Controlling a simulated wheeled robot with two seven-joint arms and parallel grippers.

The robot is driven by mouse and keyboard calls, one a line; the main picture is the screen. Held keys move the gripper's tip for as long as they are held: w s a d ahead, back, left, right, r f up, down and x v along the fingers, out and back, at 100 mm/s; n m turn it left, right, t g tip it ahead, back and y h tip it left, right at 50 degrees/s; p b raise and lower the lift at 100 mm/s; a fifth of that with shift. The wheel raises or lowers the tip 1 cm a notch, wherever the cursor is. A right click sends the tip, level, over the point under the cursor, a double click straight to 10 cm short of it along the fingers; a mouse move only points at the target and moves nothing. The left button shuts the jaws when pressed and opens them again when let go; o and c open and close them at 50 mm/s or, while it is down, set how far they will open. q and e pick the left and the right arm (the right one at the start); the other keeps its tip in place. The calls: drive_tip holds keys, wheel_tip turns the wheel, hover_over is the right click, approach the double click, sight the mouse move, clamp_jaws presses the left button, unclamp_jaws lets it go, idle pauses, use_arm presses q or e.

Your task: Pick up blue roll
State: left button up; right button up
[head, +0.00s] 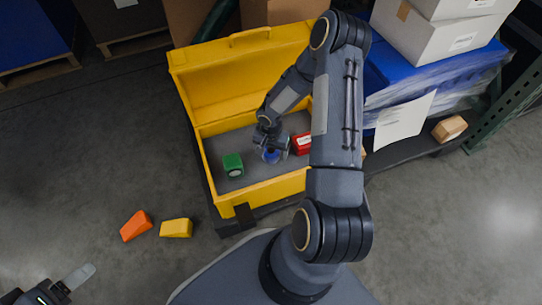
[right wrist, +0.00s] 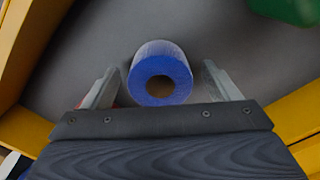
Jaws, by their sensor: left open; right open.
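The blue roll (right wrist: 160,72) lies on the grey floor of the yellow tote, its end with the brown core facing the right wrist camera. In the head view the blue roll (head: 271,156) is partly covered by my right gripper (head: 272,150). In the right wrist view my right gripper (right wrist: 165,88) is open, with one finger on each side of the roll and a small gap on both sides. My left gripper (head: 68,284) is open and empty at the lower left of the head view, away from the tote.
The yellow tote (head: 258,193) has its lid up at the back. A green block (head: 233,165) and a red block (head: 301,144) flank the roll inside. An orange wedge (head: 136,226) and a yellow block (head: 176,228) lie on the floor outside. Boxes (head: 427,40) stand at right.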

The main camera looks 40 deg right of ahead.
drive_tip(key=shift+f, duration=0.4)
drive_tip(key=shift+c, duration=0.2)
drive_tip(key=shift+r, duration=0.1)
drive_tip(key=c, duration=1)
drive_tip(key=shift+c, duration=0.2)
